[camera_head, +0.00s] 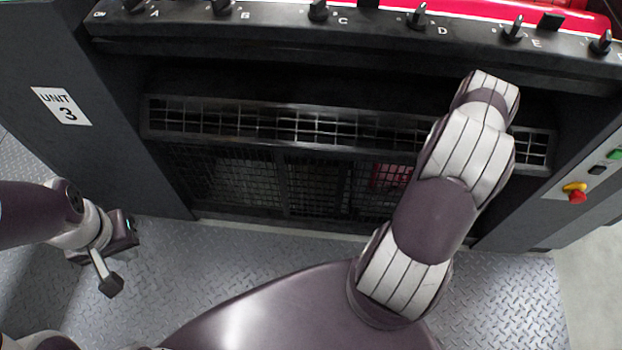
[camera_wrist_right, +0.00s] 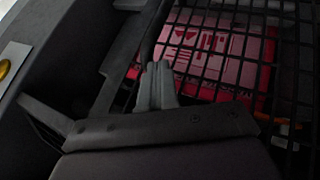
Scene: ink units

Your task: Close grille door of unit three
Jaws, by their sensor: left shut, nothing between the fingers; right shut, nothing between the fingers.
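The grille door (camera_head: 285,125) of unit three is a dark framed grid running across the front of the unit, below the knob panel. My right arm crosses in front of its right part. How far the door stands open I cannot tell. In the right wrist view its black mesh (camera_wrist_right: 215,58) shows close up, with a red printed thing behind it. My right gripper (camera_wrist_right: 158,84) is shut and empty, its fingertips close to the mesh's left edge; contact is unclear. The head view hides it behind my arm. My left gripper (camera_head: 111,284) is shut and empty, low at the left, away from the door.
The "UNIT 3" label (camera_head: 63,106) is on the left side panel. A row of lettered knobs (camera_head: 318,11) runs along the top. A red emergency button (camera_head: 577,196) is on the right panel. Open metal floor (camera_head: 215,255) lies in front of the unit.

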